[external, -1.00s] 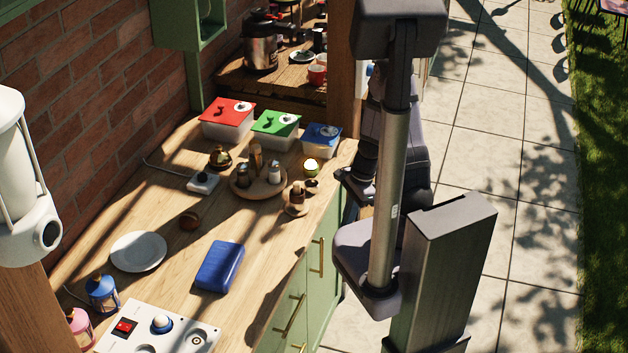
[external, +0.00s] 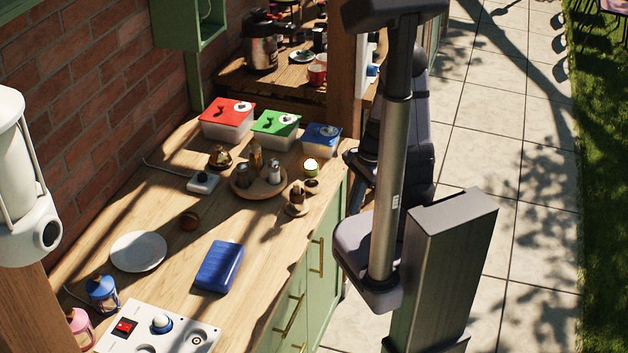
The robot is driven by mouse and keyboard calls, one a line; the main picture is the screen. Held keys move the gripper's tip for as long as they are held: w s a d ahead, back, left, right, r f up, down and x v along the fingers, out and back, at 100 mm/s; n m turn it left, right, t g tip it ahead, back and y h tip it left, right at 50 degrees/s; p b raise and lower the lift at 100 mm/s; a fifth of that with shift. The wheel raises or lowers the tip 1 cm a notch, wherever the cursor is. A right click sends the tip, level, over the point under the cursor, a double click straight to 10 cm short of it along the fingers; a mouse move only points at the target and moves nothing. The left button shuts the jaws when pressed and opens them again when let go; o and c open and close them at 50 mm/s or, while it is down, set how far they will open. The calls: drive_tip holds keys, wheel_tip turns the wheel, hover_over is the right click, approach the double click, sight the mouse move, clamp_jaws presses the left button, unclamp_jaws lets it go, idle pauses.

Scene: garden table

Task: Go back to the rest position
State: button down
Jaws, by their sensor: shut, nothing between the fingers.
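My gripper (external: 355,196) is partly hidden behind my own arm links, to the right of the counter's edge. It is shut and empty, clear of everything on the counter. My arm is folded, with its upper links standing over the paved floor to the right of the counter.
The wooden counter (external: 178,228) holds a blue case (external: 219,266), a white plate (external: 138,251), a round tray (external: 247,187) of shakers, and red (external: 228,120), green (external: 275,129) and blue-lidded (external: 321,139) boxes. The paving (external: 530,150) is free.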

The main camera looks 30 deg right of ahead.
drive_tip(key=s+d+r+n+g+h, duration=0.15)
drive_tip(key=s+n, duration=0.45)
drive_tip(key=n, duration=0.7)
drive_tip(key=w+a+r+n+t+h, duration=0.1)
drive_tip(key=w+r+n, duration=0.2)
drive_tip(key=r+n, duration=0.1)
drive_tip(key=shift+w+r, duration=0.15)
drive_tip(key=shift+r, duration=0.6)
drive_tip(key=shift+t, duration=0.25)
